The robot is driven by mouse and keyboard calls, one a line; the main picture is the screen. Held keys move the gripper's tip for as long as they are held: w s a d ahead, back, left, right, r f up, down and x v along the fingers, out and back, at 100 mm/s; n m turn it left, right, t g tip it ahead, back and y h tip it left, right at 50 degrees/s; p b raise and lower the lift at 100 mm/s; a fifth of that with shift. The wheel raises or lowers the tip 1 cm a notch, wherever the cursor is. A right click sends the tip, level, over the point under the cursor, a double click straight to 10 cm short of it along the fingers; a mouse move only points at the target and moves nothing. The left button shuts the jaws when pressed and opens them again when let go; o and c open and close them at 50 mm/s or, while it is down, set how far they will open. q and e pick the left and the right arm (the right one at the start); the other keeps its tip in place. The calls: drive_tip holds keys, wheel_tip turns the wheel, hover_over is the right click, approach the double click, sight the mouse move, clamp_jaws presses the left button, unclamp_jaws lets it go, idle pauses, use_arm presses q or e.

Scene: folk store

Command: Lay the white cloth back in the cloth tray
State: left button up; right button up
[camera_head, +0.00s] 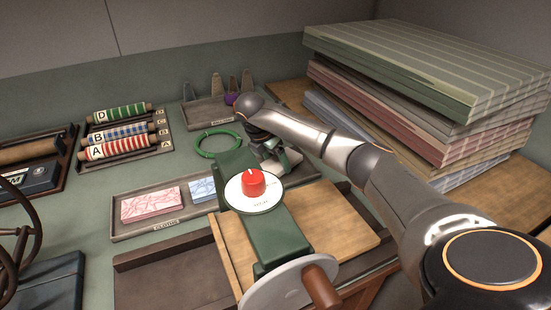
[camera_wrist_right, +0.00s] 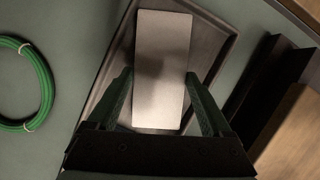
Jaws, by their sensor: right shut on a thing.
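The cloth tray (camera_head: 130,232) is a long grey tray in the middle of the head view, with a pink patterned cloth (camera_head: 150,202) and a blue patterned cloth (camera_head: 202,189) lying in it. Its right part is hidden behind a green machine. My right gripper (camera_head: 272,156) is behind that machine, over the tray's right end. In the right wrist view the gripper (camera_wrist_right: 160,100) is shut on the flat, folded white cloth (camera_wrist_right: 163,62). The cloth is over the tray floor (camera_wrist_right: 207,50); I cannot tell whether it touches it. My left gripper is not in view.
The green machine (camera_head: 278,232) with a red knob (camera_head: 253,182) and a hand wheel stands close in front of my right gripper. A green ring (camera_head: 218,142) lies behind the tray. A spool rack (camera_head: 122,135) stands left.

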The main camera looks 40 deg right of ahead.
drive_tip(key=shift+f+b, duration=0.35)
drive_tip(key=shift+f, duration=0.35)
idle(0.4)
drive_tip(key=o, duration=1.3)
drive_tip(key=v, duration=1.2)
drive_tip(key=shift+a+r+p, duration=0.15)
drive_tip(key=shift+r+p, duration=0.15)
